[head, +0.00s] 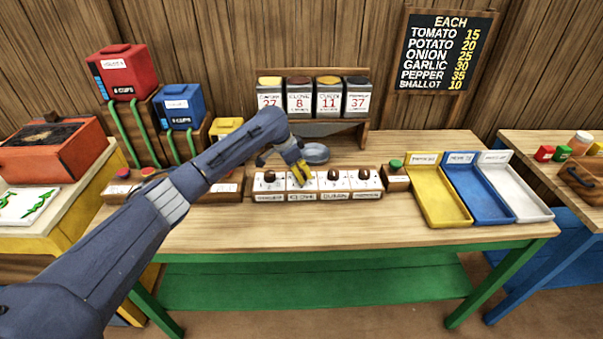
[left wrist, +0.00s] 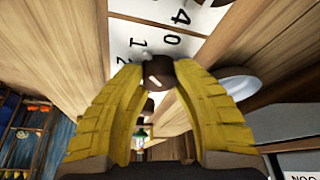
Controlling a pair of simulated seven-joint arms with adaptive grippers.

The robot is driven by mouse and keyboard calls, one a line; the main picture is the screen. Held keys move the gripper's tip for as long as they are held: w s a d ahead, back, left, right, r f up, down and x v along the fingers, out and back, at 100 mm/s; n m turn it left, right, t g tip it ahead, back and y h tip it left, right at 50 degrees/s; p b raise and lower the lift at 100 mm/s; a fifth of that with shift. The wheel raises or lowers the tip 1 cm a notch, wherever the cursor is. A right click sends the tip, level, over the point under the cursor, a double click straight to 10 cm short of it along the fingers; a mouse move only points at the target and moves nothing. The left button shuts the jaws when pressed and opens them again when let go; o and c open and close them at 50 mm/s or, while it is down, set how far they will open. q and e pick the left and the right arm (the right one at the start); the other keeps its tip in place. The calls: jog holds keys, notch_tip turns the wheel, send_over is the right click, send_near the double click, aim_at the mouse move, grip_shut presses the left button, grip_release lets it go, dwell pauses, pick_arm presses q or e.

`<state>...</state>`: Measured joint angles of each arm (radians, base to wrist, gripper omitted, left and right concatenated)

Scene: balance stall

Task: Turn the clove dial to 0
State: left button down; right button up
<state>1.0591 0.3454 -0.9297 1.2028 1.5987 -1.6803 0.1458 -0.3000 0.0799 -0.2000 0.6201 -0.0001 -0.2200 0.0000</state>
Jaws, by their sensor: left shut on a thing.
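The clove dial is the second from the left in a row on a low wooden box, above the label CLOVE (head: 301,197). My left gripper (head: 301,173) comes down over it and hides most of its knob in the head view. In the left wrist view the yellow fingers of my left gripper (left wrist: 158,76) are shut on the dark brown clove knob (left wrist: 158,70). A pale line marks the knob. Digits 4, 0, 1 and 2 show on the white plate (left wrist: 163,38) around it; the setting cannot be told. My right gripper is not in view.
Other dials (head: 334,175) stand close on both sides of the gripper. A grey round pan (head: 316,153) is just behind. Spice jars (head: 299,95) stand on a shelf at the back. Yellow (head: 441,210), blue and white trays lie right. The table front is clear.

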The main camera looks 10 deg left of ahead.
pick_arm(q)
jog(key=shift+m, duration=0.3)
jog(key=m+g, duration=0.1)
jog(key=m, duration=0.1)
jog(key=m+g, duration=0.1)
jog(key=m, duration=0.1)
jog(key=shift+d+h, duration=0.15)
jog(key=shift+h, duration=0.25)
jog(key=shift+m+g, duration=0.7)
jog(key=shift+m, duration=1.4)
jog(key=c, duration=1)
grip_release()
jog(key=shift+o, duration=0.2)
jog(key=shift+r, duration=0.1)
jog(key=v, duration=1.1)
jog(key=shift+w+r, duration=0.2)
jog(key=shift+r, duration=0.15)
